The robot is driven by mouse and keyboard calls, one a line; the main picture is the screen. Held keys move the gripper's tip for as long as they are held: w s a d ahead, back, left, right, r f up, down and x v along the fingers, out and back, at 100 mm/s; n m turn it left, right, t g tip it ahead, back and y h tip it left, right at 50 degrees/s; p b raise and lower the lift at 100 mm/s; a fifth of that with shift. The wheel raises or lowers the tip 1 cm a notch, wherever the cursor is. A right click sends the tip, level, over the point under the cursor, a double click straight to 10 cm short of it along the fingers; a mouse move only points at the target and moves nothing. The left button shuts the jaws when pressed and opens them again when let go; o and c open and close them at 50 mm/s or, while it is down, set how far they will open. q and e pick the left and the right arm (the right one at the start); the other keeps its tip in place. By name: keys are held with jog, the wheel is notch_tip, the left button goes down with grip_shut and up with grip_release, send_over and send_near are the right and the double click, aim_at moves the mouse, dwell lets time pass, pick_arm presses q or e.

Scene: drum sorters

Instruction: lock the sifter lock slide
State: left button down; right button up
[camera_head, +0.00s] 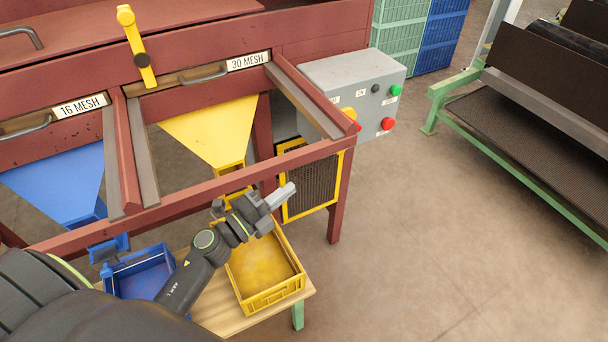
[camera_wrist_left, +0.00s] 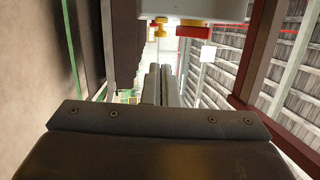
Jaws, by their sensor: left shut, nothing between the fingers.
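A yellow bar with a round knob (camera_head: 137,45) stands upright, slightly tilted, on the red sifter's front (camera_head: 190,85), left of the 30 MESH label. It looks like the lock slide; I cannot tell whether it is locked. My left gripper (camera_head: 284,194) is shut and empty, well below and right of the bar, above the yellow crate's back and in front of the lower red rail. In the left wrist view my shut fingers (camera_wrist_left: 162,86) point into free air. The bar does not show there. My right gripper is not in view.
A grey control box (camera_head: 355,85) with coloured buttons is right of the sifter; it also shows in the left wrist view (camera_wrist_left: 200,8). Red rails (camera_head: 190,203) jut out over the yellow crate (camera_head: 272,301) and blue crate (camera_head: 143,258).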

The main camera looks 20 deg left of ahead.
pick_arm(q)
jog(key=p+x, duration=0.2)
jog(key=x, duration=1.1)
jog(key=shift+d, duration=0.1)
jog(key=x, duration=0.3)
jog(key=d+x, duration=0.1)
jog(key=shift+w+d+f, duration=0.1)
jog(key=shift+w+f, duration=0.05)
jog(key=shift+f, duration=0.05)
